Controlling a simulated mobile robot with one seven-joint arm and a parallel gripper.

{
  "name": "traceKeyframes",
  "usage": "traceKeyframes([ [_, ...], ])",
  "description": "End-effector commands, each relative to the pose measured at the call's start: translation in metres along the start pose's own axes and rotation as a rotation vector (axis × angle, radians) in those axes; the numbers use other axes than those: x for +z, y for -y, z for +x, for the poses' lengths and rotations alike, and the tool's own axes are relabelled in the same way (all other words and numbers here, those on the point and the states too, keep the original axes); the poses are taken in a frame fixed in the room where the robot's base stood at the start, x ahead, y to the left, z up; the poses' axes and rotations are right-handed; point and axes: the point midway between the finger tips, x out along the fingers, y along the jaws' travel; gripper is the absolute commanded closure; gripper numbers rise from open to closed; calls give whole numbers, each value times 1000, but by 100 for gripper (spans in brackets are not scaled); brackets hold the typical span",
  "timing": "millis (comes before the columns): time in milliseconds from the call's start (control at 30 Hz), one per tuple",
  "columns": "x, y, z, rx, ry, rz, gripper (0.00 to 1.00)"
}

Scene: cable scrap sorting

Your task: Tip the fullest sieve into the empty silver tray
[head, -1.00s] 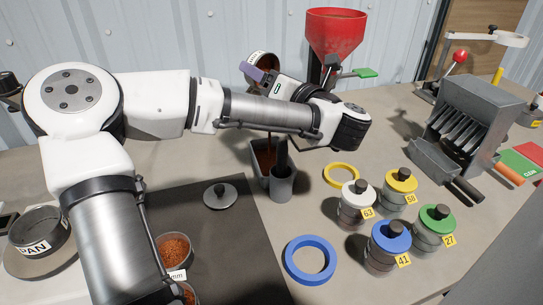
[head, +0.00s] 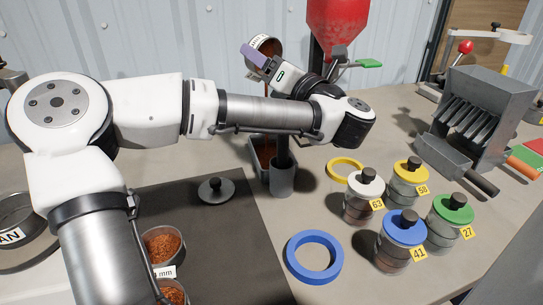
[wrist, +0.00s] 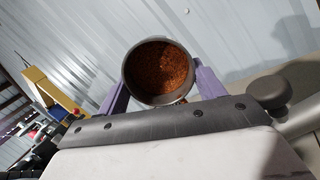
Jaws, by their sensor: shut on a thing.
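My gripper (head: 258,56) is shut on a round grey sieve (wrist: 127,82), with a purple finger on each side of it. In the head view the labelled sieve (head: 279,62) is held high and tilted, above the silver tray (head: 254,152). In the wrist view its mouth shows copper-coloured granules inside. A thin brown stream seems to fall from it to the tray, where brown material shows. My arm and a grey cup hide part of the tray. Two other sieves with granules (head: 162,246) (head: 172,294) stand on the dark mat.
A grey cup (head: 282,180) stands right against the tray's front. A red hopper (head: 336,22) is behind. Several lidded jars (head: 401,236), a blue ring (head: 290,258) and a yellow ring (head: 345,163) are to the right. A knobbed lid (head: 205,191) lies on the mat.

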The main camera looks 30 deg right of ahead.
Motion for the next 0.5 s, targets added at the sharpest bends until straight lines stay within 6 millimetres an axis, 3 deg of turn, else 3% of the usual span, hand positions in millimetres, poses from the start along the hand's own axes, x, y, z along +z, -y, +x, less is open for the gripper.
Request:
traceKeyframes([
  [500, -1, 0, -2, 36, 60, 6, 64],
])
